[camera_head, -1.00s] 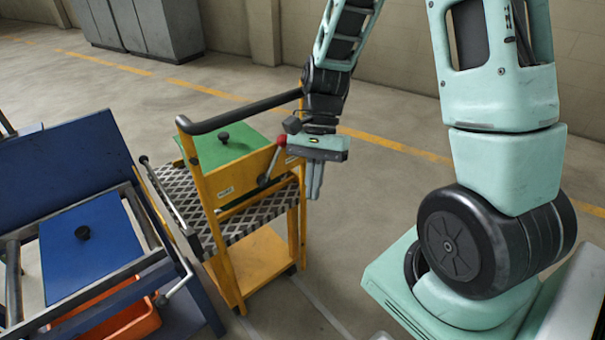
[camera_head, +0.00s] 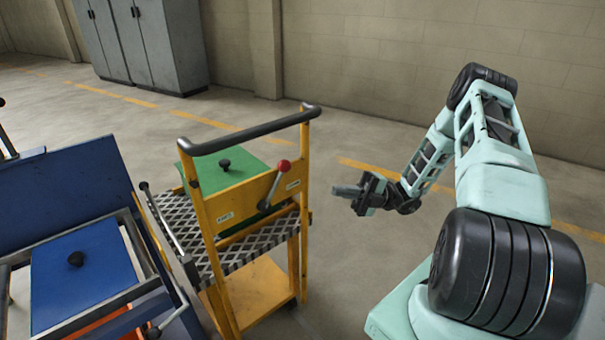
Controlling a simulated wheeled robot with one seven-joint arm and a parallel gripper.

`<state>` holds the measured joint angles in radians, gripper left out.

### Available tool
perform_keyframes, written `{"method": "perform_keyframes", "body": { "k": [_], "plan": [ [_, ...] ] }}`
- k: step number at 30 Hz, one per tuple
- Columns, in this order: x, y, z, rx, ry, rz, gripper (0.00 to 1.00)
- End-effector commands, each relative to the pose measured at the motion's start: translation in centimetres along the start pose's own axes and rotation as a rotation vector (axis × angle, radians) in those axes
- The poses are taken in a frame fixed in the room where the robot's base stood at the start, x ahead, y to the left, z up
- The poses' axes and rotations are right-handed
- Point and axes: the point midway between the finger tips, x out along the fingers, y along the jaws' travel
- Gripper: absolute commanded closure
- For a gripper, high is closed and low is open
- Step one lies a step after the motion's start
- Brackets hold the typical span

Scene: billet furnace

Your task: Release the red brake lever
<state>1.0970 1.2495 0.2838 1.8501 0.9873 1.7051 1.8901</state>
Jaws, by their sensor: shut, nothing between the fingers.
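The brake lever (camera_head: 274,186) is on the yellow push frame of the cart (camera_head: 208,217). It has a red ball knob and a grey arm slanting up to the right from its pivot. My gripper (camera_head: 338,190) is to the right of the cart, apart from the lever, with its fingers pointing left toward the frame. It is shut and empty. Nothing covers the lever in this view.
A black handlebar (camera_head: 250,132) tops the cart. A green box lid (camera_head: 238,165) with a black knob sits on its deck. A blue bench (camera_head: 85,255) stands close at the left. Grey cabinets (camera_head: 140,45) stand at the back wall. Floor behind the cart is clear.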

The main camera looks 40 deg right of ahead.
Motion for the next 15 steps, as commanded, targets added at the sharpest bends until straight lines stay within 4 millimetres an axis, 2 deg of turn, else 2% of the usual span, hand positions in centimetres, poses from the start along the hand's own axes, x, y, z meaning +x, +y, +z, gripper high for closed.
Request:
{"method": "perform_keyframes", "body": {
  "k": [3, 6, 15],
  "plan": [
    [-2.0, 0.3, 0.7, 0.061, -0.066, 0.099, 1.00],
    [-2.7, 0.6, 0.9, 0.087, -0.087, 0.140, 1.00],
    [-2.9, 0.7, 0.9, 0.094, -0.092, 0.151, 1.00]
  ]
}}
